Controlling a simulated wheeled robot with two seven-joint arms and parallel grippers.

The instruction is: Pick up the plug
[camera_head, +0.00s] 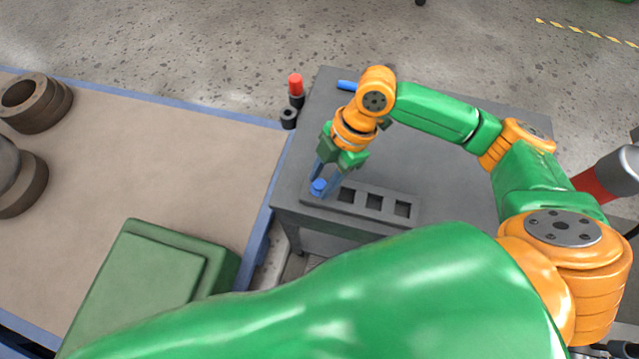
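A small blue plug (319,187) is at the left end of a dark block (374,212) with several square holes, near the front left corner of a grey table. My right gripper (322,178) points down at it, with its two blue-grey fingers apart and the plug between or just below their tips. I cannot tell whether the fingers press on the plug, or whether the plug sits in a hole. My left gripper is not in view.
A blue piece (347,85) lies at the grey table's (440,165) back left. A red-topped black cylinder (296,88) stands beside the table's left edge. A brown-topped table (190,150) on the left carries brown round parts (37,102) and a green box (150,270).

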